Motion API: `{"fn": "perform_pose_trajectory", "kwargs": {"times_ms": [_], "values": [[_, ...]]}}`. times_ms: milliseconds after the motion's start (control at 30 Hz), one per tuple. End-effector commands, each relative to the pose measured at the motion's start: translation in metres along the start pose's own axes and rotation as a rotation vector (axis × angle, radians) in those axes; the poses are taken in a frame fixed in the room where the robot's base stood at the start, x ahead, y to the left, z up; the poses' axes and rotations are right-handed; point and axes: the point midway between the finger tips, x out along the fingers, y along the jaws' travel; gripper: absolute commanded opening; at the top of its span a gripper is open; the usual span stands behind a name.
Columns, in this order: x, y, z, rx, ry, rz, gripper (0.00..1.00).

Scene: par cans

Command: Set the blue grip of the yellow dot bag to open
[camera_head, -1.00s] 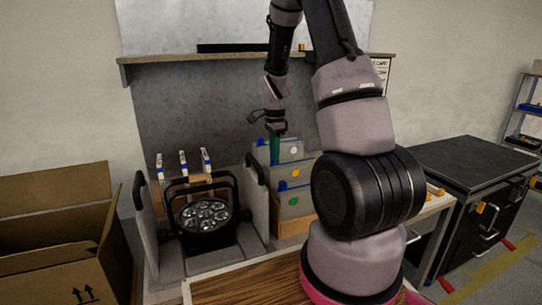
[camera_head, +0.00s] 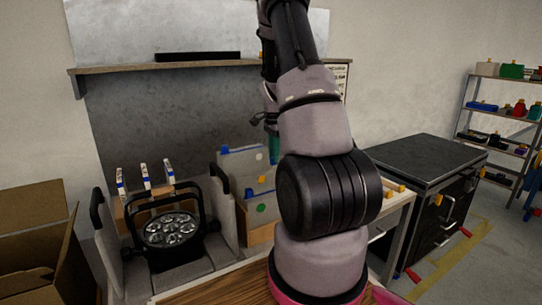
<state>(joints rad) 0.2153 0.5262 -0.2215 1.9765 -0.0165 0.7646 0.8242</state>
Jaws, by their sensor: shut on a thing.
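Grey bags stand in a wooden holder, one behind another. The yellow dot bag (camera_head: 251,183) is in the middle, between a white dot bag (camera_head: 239,162) behind and a green dot bag (camera_head: 249,208) in front. A blue grip (camera_head: 225,150) shows at the top left of the white dot bag. Another blue grip (camera_head: 249,193) shows at the green dot bag's top edge. I cannot make out the yellow dot bag's own grip. My gripper (camera_head: 270,121) is mostly hidden behind my arm, above and right of the bags. It is shut on a teal thing, only partly visible.
A black par can (camera_head: 170,232) sits in a grey cradle left of the bags. Several blue-and-white clamps (camera_head: 145,175) stand behind it. An open cardboard box (camera_head: 35,240) is at far left. A black-topped cabinet (camera_head: 420,155) and a stocked shelf (camera_head: 505,115) are at right.

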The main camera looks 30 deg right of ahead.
Motion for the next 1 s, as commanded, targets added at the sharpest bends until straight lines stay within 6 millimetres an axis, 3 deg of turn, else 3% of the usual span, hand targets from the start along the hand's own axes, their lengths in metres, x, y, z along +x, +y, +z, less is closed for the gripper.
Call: {"fn": "perform_pose_trajectory", "kwargs": {"times_ms": [100, 133, 200, 633, 1000], "values": [[0.000, 0.000, 0.000, 0.000, 0.000, 0.000, 0.00], [0.000, 0.000, 0.000, 0.000, 0.000, 0.000, 0.31], [0.000, 0.000, 0.000, 0.000, 0.000, 0.000, 0.55], [-0.009, -0.001, 0.000, -0.002, 0.002, -0.003, 0.55], [-0.079, -0.001, 0.000, 0.000, 0.002, -0.004, 0.55]]}}
